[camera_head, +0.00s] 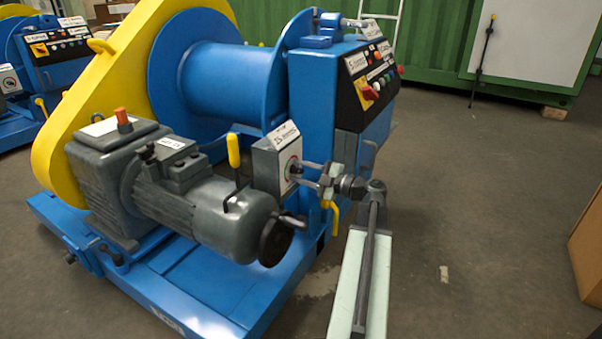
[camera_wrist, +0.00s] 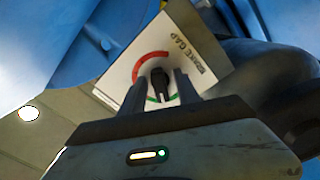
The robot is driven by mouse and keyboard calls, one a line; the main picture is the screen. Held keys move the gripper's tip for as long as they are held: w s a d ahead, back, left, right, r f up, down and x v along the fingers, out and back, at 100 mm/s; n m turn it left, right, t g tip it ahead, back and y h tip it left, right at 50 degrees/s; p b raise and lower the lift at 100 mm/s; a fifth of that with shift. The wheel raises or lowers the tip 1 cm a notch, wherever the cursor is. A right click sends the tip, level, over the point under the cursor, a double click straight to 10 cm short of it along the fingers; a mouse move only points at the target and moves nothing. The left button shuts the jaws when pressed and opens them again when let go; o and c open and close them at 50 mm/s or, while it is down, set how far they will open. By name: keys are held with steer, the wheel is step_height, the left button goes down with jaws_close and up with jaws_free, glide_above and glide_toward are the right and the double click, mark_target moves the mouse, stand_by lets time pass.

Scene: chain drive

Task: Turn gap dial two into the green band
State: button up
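A dial with a black knob (camera_wrist: 160,84) sits on a white panel (camera_wrist: 203,38) lettered "BRAKE GAP" in the wrist view. A red arc (camera_wrist: 150,58) runs above the knob, and bits of a green arc show low near the fingers. Which colour the knob points to I cannot tell. In the head view the dial (camera_head: 292,166) is on the side of a grey box on the blue machine. My gripper (camera_head: 299,172) reaches it from the right. In the wrist view its fingers (camera_wrist: 159,90) are apart, one each side of the knob, with small gaps visible.
A grey motor (camera_head: 190,190) with a yellow lever (camera_head: 234,151) and a dark handwheel (camera_head: 275,242) is left of the box. A control panel (camera_head: 372,80) is above my arm. Open floor (camera_head: 480,210) lies to the right; a cardboard box (camera_head: 588,250) stands at the right edge.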

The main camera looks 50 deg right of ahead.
steer(key=v, duration=0.7)
steer(key=shift+s, duration=0.4)
steer(key=shift+d, duration=0.1)
